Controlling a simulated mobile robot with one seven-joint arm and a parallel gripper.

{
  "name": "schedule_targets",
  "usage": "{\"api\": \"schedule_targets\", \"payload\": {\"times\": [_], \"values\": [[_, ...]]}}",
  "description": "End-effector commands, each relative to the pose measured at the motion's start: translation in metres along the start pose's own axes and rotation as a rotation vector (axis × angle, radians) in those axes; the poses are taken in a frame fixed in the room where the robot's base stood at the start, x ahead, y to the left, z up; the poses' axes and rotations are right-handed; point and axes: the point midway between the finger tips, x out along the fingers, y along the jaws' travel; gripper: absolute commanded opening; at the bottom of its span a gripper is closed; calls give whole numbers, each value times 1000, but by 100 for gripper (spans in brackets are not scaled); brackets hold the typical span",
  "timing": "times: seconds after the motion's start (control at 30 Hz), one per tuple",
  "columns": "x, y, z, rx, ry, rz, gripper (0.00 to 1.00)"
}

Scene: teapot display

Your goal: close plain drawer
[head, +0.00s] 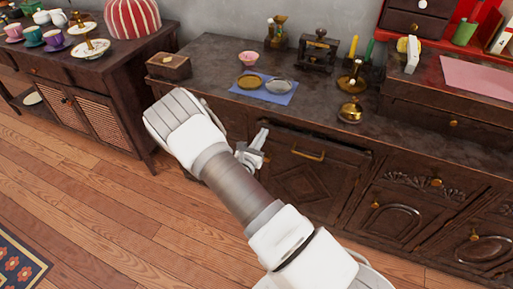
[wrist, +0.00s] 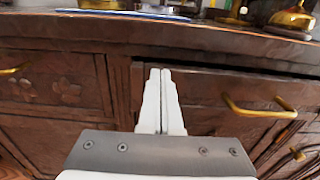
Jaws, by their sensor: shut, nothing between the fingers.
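The plain drawer (head: 325,150) is in the dark wooden cabinet, just under its top, with a brass bar handle. In the wrist view its front (wrist: 205,90) fills the right half, with the handle (wrist: 258,108) on the right. A dark gap shows along its top edge, so it looks slightly out; how far is hard to tell. My gripper (head: 262,135) is at the drawer's left end, left of the handle. In the wrist view its fingers (wrist: 160,74) are together, empty, pointing at the left part of the front. Whether the tips touch it I cannot tell.
A carved drawer front (wrist: 50,85) is left of the plain drawer. Carved doors (head: 310,185) are below. The cabinet top holds a blue cloth (head: 280,96) with small dishes, a brass candleholder (head: 350,110) and a wooden box (head: 168,66). The wooden floor (head: 110,220) in front is clear.

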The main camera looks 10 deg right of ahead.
Motion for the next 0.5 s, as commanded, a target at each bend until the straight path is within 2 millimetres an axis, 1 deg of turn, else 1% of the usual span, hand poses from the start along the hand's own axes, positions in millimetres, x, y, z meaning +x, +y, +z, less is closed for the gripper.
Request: {"api": "schedule_targets", "payload": {"times": [0.03,0.17,0.5], "values": [[4,0,-1,1,0,0,0],[10,0,0,1,0,0,0],[11,0,0,1,0,0,0]]}}
